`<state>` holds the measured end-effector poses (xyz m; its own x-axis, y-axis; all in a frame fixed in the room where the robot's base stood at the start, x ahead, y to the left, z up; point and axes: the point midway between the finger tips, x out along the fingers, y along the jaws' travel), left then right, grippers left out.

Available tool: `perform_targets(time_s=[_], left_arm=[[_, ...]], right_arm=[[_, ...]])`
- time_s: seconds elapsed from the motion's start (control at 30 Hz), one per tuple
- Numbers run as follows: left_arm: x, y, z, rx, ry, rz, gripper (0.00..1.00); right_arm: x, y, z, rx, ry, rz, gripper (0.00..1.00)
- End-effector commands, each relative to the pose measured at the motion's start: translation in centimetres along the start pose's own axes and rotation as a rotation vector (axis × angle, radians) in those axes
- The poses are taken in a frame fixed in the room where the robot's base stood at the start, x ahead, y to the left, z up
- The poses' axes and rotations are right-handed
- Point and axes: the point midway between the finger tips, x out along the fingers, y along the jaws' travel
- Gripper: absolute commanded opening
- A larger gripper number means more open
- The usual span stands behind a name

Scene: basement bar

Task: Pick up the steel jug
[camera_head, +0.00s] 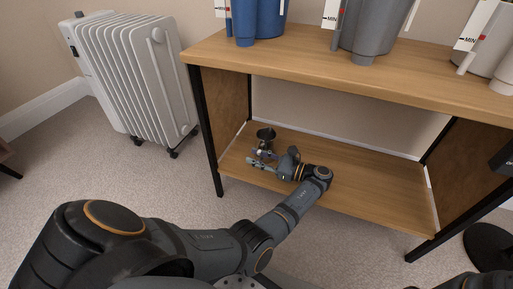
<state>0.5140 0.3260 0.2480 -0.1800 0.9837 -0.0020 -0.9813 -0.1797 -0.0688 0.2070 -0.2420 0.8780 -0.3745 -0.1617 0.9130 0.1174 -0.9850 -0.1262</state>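The steel jug (265,136) is a small, dark, shiny metal vessel. It stands on the lower shelf of the wooden unit, near its left end. My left arm reaches into the shelf space from the front. My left gripper (262,159) is just in front of the jug, with its fingers pointing left. Its fingers look spread apart, with nothing clearly between them. The jug's lower part is partly hidden by the gripper, and I cannot tell whether they touch. My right gripper is not in view.
The wooden unit's top board (330,72) overhangs the lower shelf (385,192), whose right part is bare. Black legs frame it. Blue (258,20) and grey (370,30) appliances stand on top. A white radiator (130,75) stands at left on open carpet.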

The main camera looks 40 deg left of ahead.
Motion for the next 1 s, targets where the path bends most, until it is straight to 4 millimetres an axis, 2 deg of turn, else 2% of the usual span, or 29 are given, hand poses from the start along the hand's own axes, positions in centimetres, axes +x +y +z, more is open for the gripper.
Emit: perform_targets(time_s=[0.17,0.4,1.0], left_arm=[[-0.02,-0.01,0.08,0.000,0.000,0.000,0.30],[0.01,-0.01,0.07,0.000,0.000,0.000,0.00],[0.02,-0.04,0.14,-0.003,-0.001,0.000,0.00]], right_arm=[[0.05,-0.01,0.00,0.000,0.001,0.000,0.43],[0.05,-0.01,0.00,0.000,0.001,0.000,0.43],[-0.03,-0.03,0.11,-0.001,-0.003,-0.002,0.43]])
